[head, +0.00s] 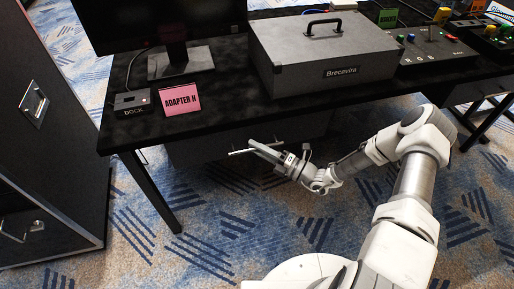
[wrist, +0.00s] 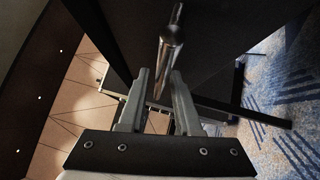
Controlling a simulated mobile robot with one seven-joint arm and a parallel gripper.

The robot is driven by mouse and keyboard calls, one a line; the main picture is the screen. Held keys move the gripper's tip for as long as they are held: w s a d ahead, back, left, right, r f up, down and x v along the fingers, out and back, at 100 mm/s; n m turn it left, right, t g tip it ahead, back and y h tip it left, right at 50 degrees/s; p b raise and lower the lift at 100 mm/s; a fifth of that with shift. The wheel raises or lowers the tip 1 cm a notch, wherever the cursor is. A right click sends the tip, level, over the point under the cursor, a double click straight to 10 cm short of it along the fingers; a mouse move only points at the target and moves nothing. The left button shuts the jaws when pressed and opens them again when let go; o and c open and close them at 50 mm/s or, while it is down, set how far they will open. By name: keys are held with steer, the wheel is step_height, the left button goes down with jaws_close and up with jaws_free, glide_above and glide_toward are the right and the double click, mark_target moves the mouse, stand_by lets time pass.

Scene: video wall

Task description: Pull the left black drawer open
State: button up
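A dark drawer unit hangs under the front of the black desk; its left drawer front (head: 195,153) shows below the desk edge, looking closed. A thin pale bar handle (head: 240,152) crosses in front of the drawers, beside my gripper (head: 257,147). In the wrist view, my gripper (wrist: 159,75) has its two fingers apart. The round metal bar handle (wrist: 171,36) runs in line with the gap between them, one end close to the fingertips. I cannot tell whether either finger touches it. My forearm and gripper hide part of the drawer fronts.
The black desk (head: 235,113) overhangs the drawers, with a desk leg (head: 150,188) at left. On it are a grey case (head: 325,62), a monitor stand (head: 180,62) and a pink sign (head: 180,100). A dark cabinet (head: 45,130) stands at left. Carpet in front is clear.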

jaws_close()
stand_by(1.2)
